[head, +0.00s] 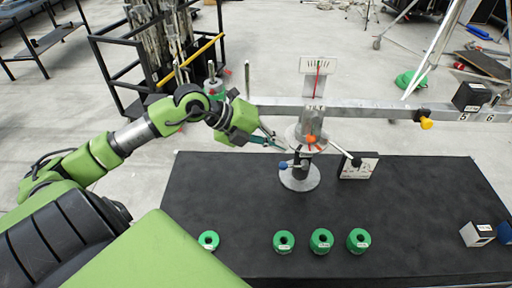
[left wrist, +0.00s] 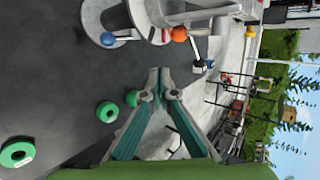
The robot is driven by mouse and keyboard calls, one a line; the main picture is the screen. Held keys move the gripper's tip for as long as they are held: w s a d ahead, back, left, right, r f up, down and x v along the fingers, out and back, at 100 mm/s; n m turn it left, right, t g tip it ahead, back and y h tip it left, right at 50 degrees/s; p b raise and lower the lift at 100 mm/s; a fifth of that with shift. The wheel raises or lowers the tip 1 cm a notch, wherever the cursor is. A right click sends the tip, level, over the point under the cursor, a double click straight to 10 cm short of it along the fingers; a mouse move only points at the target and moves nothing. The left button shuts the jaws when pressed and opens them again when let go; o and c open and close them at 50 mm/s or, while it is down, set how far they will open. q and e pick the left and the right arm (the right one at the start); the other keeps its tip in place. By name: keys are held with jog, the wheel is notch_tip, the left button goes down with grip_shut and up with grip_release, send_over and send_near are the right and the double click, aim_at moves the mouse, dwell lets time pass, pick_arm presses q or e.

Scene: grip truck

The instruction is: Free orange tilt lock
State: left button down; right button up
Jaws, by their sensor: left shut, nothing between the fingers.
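The orange tilt lock (head: 311,139) is a small orange knob under the TILT plate on the grey balance stand (head: 300,178). In the left wrist view the orange knob (left wrist: 179,34) shows near the top, beyond my fingertips. My left gripper (head: 281,146) is just left of the knob in the head view, apart from it. In the left wrist view my left gripper (left wrist: 158,78) has its fingertips together with nothing between them. A blue knob (head: 283,165) sits lower on the stand and also shows in the left wrist view (left wrist: 107,39). My right gripper is out of view.
Several green rings (head: 321,241) lie along the front of the black table (head: 420,215).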

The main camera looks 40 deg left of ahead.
pick_arm(q)
jog(key=s+a, duration=0.2)
jog(key=s+a+b, duration=0.1)
jog(key=s+a, duration=0.1)
jog(key=shift+s, duration=0.25)
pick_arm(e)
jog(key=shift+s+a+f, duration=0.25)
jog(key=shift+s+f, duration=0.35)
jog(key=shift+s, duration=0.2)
pick_arm(q)
jog(key=shift+r, duration=0.1)
